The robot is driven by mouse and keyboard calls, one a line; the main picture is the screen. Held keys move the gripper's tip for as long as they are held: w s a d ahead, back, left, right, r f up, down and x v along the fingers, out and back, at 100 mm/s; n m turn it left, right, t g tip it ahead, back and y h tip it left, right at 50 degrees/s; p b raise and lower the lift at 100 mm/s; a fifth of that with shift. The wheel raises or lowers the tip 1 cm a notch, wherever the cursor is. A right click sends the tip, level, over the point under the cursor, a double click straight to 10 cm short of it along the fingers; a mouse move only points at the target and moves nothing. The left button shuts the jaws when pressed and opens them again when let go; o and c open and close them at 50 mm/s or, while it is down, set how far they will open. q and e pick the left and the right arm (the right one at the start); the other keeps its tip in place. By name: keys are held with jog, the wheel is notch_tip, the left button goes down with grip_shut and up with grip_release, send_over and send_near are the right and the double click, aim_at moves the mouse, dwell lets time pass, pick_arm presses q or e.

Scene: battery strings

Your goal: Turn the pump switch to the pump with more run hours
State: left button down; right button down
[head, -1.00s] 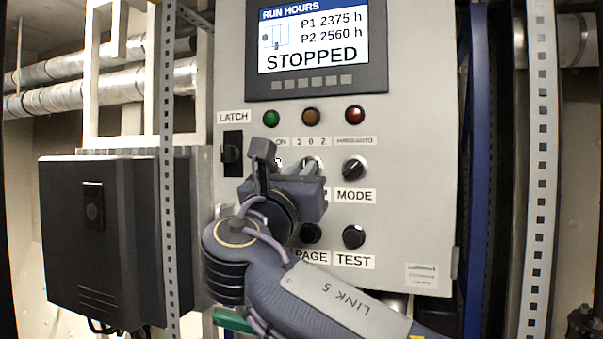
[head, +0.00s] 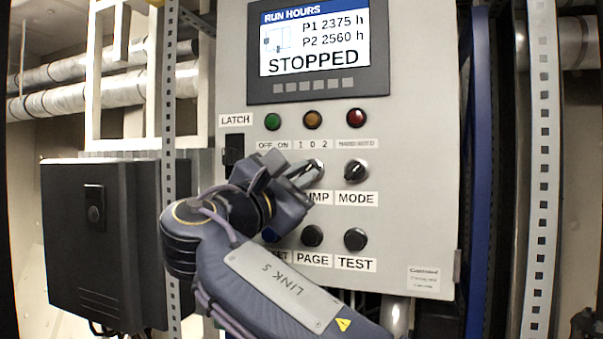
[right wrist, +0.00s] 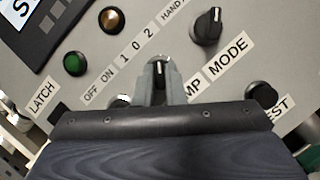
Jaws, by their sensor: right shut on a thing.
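The display (head: 313,47) on the grey control panel reads P1 2375 h, P2 2560 h and STOPPED. The pump switch (right wrist: 158,72) is a black knob with a white mark, below the "1 0 2" label. My right gripper (head: 306,172) is shut on it, with a finger on either side in the right wrist view. That view is tilted against the panel. Measured against the labels, the mark leans clockwise, toward the 2. In the head view the gripper hides most of the knob and part of the PUMP label. My left gripper is not in view.
The MODE knob (head: 356,170) is close to the right of the pump switch. The PAGE button (head: 312,236) and TEST button (head: 355,239) are below. Green, amber and red lamps sit above. The latch (head: 233,150) is at the left, and a black box (head: 105,240) stands beyond it.

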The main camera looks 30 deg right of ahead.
jog(key=shift+m+g, duration=0.4)
jog(key=shift+m, duration=0.3)
jog(key=c, duration=1.5)
grip_release()
jog(key=b+v, duration=0.1)
jog(key=v, duration=0.6)
jog(key=shift+s+a+b, duration=0.15)
jog(key=shift+a+b, duration=0.2)
jog(key=shift+f, duration=0.15)
